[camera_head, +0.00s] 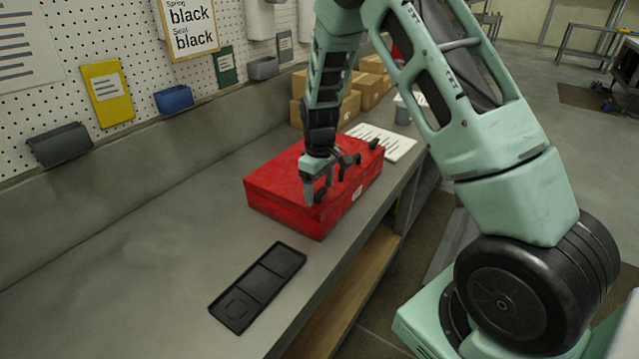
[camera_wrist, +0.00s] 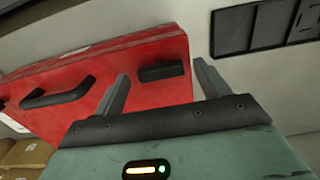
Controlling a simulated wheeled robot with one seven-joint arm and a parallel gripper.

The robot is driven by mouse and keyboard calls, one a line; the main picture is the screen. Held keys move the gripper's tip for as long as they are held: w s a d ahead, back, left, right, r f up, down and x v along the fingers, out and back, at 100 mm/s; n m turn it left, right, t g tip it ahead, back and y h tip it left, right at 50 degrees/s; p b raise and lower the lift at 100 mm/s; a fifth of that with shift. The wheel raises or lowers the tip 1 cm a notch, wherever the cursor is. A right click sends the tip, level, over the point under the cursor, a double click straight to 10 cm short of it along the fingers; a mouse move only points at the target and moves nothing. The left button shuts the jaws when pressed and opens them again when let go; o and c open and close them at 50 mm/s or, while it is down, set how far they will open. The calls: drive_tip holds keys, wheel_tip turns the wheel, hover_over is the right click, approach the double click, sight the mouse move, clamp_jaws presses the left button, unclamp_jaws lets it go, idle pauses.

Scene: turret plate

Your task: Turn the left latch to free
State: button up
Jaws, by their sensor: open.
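A red case (camera_head: 275,190) lies flat on the grey workbench. In the wrist view its red lid (camera_wrist: 125,50) shows a dark handle (camera_wrist: 58,92) and a small dark block, the left latch (camera_wrist: 161,71). The latch lies flat, its long side across the gap between my fingers. My gripper (camera_head: 318,190) is open above the near left end of the case, and its fingers (camera_wrist: 160,76) appear on either side of the latch in the wrist view. I cannot tell if they touch it. The other latch (camera_head: 374,144) stands near the far right end of the case.
A black compartment tray (camera_head: 238,316) lies on the bench in front of the case and shows at the upper right of the wrist view (camera_wrist: 232,30). White paper (camera_head: 395,146) and cardboard boxes (camera_head: 370,88) sit behind the case. The bench left of the case is clear.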

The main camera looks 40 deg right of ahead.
drive_tip(key=shift+f, duration=0.15)
drive_tip(key=c, duration=1)
